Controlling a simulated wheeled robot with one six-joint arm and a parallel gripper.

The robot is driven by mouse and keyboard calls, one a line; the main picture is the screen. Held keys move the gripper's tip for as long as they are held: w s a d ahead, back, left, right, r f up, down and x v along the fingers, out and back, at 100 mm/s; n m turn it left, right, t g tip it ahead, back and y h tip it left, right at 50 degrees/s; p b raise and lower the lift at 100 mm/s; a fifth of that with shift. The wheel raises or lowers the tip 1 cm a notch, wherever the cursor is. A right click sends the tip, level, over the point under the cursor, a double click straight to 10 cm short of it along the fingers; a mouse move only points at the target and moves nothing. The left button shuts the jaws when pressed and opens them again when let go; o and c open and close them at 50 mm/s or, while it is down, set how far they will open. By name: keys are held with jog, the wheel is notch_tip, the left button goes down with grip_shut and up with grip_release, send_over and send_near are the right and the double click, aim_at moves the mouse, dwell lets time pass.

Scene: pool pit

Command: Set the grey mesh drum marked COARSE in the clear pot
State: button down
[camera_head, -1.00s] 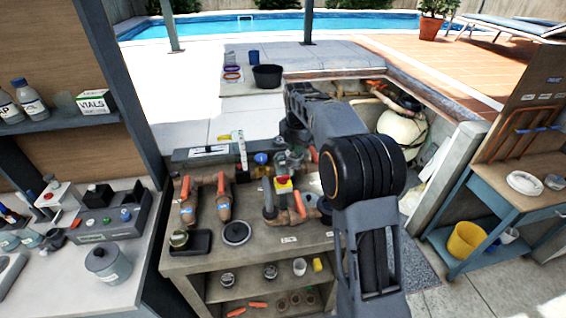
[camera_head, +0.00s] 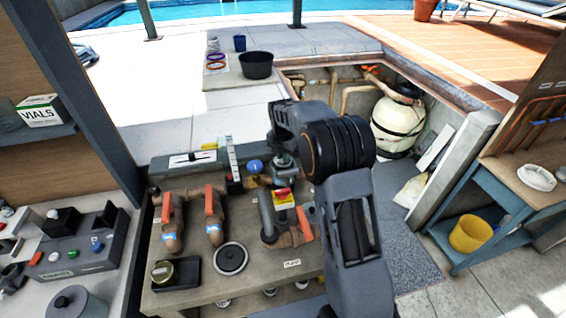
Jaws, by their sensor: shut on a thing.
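My arm reaches over the grey bench (camera_head: 210,298). My gripper (camera_head: 284,160) is small and partly hidden behind the arm, above the pipework at the bench's back. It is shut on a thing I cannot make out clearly. I cannot read a COARSE mark or tell the grey mesh drum apart from the dark parts there. The clear pot is not clearly seen; the arm covers part of that area. A round dark lid with a knob (camera_head: 231,258) lies on the bench. A small gold-topped jar (camera_head: 162,272) stands in a black tray (camera_head: 186,270).
Brown pipes with orange-handled valves (camera_head: 213,205) stand on the bench, beside a red and yellow fitting (camera_head: 283,197). A black tub (camera_head: 257,65) sits behind. A yellow bucket (camera_head: 470,233) is on the right stand's shelf. A grey control box (camera_head: 75,255) is at left.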

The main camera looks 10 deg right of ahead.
jog(key=shift+f+p, duration=0.45)
jog(key=shift+f, duration=1.55)
jog(key=shift+f, duration=0.1)
jog(key=c, duration=1.2)
grip_release()
jog(key=r, duration=0.4)
jog(key=r+b, duration=0.1)
jog(key=r, duration=0.3)
jog(key=s+r+b, duration=0.1)
jog(key=r, duration=0.3)
jog(key=shift+a, duration=0.35)
jog(key=s+r+m+t, duration=0.1)
jog(key=s+r+m, duration=0.2)
jog(key=s+m, duration=0.65)
jog(key=s+r+m+t, duration=0.2)
jog(key=s+r+m, duration=0.1)
jog(key=s+m, duration=0.7)
jog(key=s+f+m, duration=0.1)
jog(key=s+m, duration=0.1)
jog(key=s, duration=0.1)
jog(key=s+f+m, duration=0.1)
jog(key=s+m, duration=0.2)
jog(key=s+f+m, duration=0.1)
jog(key=s+m, duration=0.1)
jog(key=s, duration=0.1)
jog(key=shift+s+d+f+m+t+y, duration=0.1)
jog(key=shift+d+f+m+t+y, duration=0.05)
jog(key=shift+m+t+y, duration=0.2)
